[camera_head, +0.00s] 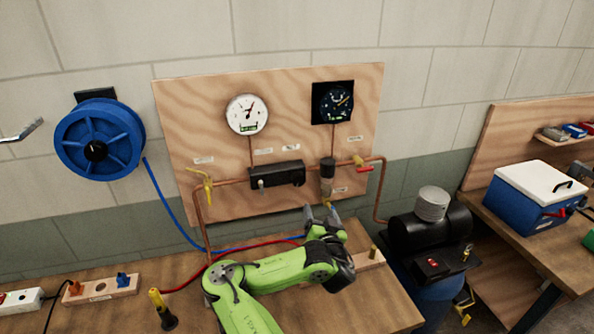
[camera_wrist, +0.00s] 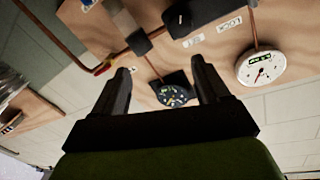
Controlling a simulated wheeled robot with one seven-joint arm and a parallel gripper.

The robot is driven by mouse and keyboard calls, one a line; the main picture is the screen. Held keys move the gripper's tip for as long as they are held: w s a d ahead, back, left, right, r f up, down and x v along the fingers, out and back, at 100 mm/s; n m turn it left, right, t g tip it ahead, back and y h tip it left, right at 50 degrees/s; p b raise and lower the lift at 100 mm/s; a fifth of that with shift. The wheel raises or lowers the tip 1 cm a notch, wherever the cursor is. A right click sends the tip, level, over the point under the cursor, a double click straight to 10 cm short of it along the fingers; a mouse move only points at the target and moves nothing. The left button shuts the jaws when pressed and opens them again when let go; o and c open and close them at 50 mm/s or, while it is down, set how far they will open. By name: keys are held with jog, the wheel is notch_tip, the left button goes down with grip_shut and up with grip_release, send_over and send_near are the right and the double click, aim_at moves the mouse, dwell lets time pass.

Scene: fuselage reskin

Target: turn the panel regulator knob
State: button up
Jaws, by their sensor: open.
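The regulator hangs on the wooden panel (camera_head: 230,95) below the dark gauge (camera_head: 337,102). Its black knob (camera_head: 328,163) sits on top of a grey-brown body (camera_head: 327,186). The wrist view looks tilted up at the panel, with the knob (camera_wrist: 138,43) at upper left, beyond the fingers. My gripper (camera_head: 321,210) is open and empty, just below the regulator in the head view. In the wrist view the dark gauge (camera_wrist: 174,91) shows between its two fingers (camera_wrist: 160,75). I see no contact with the knob.
A black box (camera_head: 277,174) is left of the regulator, a red-handled valve (camera_head: 363,166) right. A white gauge (camera_head: 247,114) and yellow valve (camera_head: 203,184) are farther left. Copper pipe (camera_head: 378,190) runs down to the compressor (camera_head: 430,235). Hoses cross the bench (camera_head: 110,315).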

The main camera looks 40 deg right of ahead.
jog(key=w+a+r+n+t+y, duration=0.1)
jog(key=a+n+t+y, duration=0.1)
send_near(299, 181)
jog(key=b+x, duration=0.3)
jog(key=x, duration=0.5)
jog(key=shift+w+d+f, duration=0.15)
jog(key=shift+w+d, duration=0.1)
jog(key=shift+w, duration=0.05)
jog(key=shift+w+d, duration=0.15)
jog(key=shift+w, duration=0.1)
jog(key=shift+r, duration=0.2)
jog(key=shift+c, duration=0.2)
jog(key=c, duration=1)
jog(key=shift+f+b, duration=0.1)
jog(key=shift+b, duration=0.2)
